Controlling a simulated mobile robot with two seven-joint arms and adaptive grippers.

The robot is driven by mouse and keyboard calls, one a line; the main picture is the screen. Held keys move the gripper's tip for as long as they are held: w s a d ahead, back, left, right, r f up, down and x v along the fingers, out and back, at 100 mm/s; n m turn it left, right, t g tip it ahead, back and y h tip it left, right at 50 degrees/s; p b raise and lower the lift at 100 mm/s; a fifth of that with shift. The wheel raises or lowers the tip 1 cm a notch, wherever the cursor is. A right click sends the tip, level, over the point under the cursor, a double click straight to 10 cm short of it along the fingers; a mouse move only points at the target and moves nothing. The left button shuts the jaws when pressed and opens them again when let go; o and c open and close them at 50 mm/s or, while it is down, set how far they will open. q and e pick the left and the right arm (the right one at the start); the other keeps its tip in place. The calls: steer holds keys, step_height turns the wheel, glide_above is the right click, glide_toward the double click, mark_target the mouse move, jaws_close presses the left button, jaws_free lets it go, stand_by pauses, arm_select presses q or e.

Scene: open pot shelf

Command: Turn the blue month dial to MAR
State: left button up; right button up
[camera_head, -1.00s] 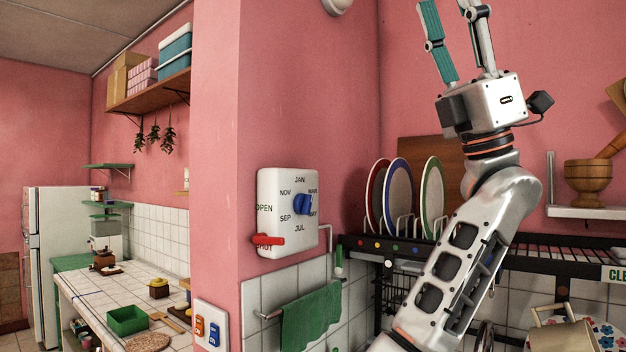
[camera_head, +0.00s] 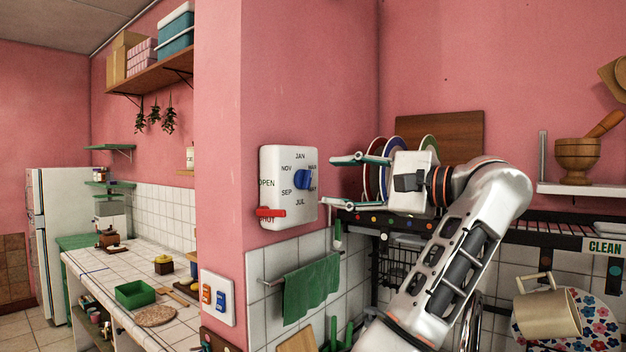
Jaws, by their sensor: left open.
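The blue month dial (camera_head: 303,179) sits on the front of a white wall box (camera_head: 277,210). JAN is printed at the top, MAR at upper right, MAY at lower right, JUL at the bottom, SEP and NOV on the left. The dial lies close to the MAR and MAY labels and partly covers that side; I cannot tell which month it points at. My left gripper (camera_head: 329,180) is open and empty, just right of the box. Its fingers point left toward the dial, one higher and one lower, apart from it in the picture. My right gripper is not in view.
A red lever (camera_head: 270,212) on the box's left side is by SHUT, with OPEN above. A plate rack with plates (camera_head: 371,172) stands behind my gripper. A green towel (camera_head: 311,289) hangs below the box. A switch plate (camera_head: 217,298) is at lower left.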

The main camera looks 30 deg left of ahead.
mark_target(309, 179)
arm_select(q)
steer(key=a, duration=0.4)
steer(key=a+p, duration=0.1)
steer(key=a, duration=0.2)
steer(key=shift+w, duration=0.25)
steer(key=shift+d, duration=0.1)
steer(key=c, duration=1.1)
